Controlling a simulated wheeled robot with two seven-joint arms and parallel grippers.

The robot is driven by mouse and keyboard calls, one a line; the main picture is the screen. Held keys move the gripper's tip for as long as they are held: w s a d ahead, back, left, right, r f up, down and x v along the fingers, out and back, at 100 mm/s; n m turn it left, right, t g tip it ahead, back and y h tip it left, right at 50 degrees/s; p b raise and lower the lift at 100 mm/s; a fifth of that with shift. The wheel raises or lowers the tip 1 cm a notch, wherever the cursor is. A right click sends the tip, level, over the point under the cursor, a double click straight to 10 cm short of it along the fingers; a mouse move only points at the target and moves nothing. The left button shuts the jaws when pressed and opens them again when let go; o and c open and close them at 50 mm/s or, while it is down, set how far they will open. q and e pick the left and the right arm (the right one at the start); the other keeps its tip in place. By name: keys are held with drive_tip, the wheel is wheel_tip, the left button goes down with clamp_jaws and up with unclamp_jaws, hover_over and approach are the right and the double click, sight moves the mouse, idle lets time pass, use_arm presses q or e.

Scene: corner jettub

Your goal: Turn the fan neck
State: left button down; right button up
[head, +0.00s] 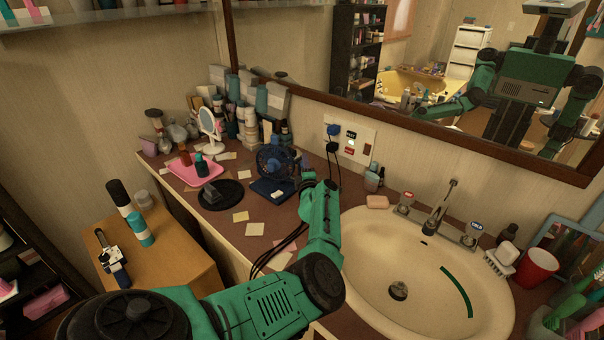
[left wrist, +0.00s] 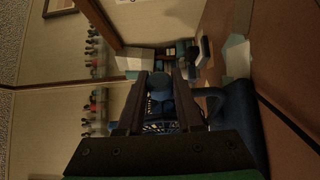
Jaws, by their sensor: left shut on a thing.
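A small dark blue desk fan (head: 275,162) stands on its blue square base (head: 272,189) on the counter, in front of the wall. Its round caged head faces the room. My left gripper (head: 304,168) is at the fan's right side in the head view. In the left wrist view, the two dark fingers of my left gripper (left wrist: 160,85) are on either side of a blue rounded part of the fan (left wrist: 161,82), shut on it. Part of the cage (left wrist: 160,127) shows between the fingers, and the fingers hide the rest. My right gripper is not in view.
A pink tray (head: 196,172) with bottles, a round mirror (head: 209,122) and a black disc stand left of the fan. Bottles crowd behind it. A wall outlet (head: 350,137) with plugs and the sink (head: 420,270) are to the right.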

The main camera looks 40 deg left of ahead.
use_arm(q)
drive_tip(key=shift+w+a+f+n+g+y+b, duration=0.1)
drive_tip(key=shift+w+a+n+g+y+b, duration=0.2)
drive_tip(key=shift+w+a+n+g+y, duration=0.15)
drive_tip(key=shift+g, duration=0.25)
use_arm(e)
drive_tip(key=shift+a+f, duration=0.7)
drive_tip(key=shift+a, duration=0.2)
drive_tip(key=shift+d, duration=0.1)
use_arm(q)
drive_tip(key=c, duration=0.6)
unclamp_jaws()
drive_tip(key=shift+o, duration=0.2)
drive_tip(key=shift+s, duration=0.1)
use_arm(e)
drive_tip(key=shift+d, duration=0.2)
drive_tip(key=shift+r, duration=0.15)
